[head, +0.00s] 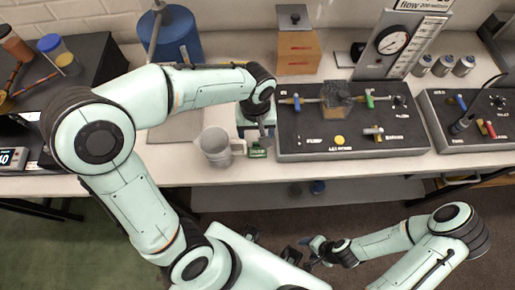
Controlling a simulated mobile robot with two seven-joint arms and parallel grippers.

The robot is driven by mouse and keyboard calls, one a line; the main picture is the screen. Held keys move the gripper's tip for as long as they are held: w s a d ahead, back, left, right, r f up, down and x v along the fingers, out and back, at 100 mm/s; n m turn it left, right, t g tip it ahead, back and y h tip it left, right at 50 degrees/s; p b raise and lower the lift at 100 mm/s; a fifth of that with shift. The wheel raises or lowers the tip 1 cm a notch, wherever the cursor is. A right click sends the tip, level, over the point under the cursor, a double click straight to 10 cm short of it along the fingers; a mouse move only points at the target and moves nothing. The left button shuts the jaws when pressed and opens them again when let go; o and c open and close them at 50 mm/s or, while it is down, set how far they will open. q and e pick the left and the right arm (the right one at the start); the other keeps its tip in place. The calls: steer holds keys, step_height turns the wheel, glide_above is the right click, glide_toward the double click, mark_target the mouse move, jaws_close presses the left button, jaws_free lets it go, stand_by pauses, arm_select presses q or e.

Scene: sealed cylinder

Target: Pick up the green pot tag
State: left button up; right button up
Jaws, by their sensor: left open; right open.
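A small green tag (257,153) with pale markings lies near the front edge of the bench, just right of the clear measuring jug. My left gripper (263,134) reaches down from above and its tips are just over the tag, open. Whether the fingers touch the tag or stand around it is too small to tell. My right gripper (312,252) is low, in front of the bench and away from the tag. It is open and empty.
The clear jug (215,148) stands close to the tag's left. A black control panel (350,143) with knobs and a yellow button stands close to its right. A blue container (178,38), an orange-brown box (298,52) and a gauge stand (392,43) are at the back.

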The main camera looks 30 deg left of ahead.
mark_target(257, 142)
arm_select(q)
steer(key=f, duration=0.5)
steer(key=shift+d, duration=0.2)
steer(key=shift+r, duration=0.1)
steer(key=c, duration=0.8)
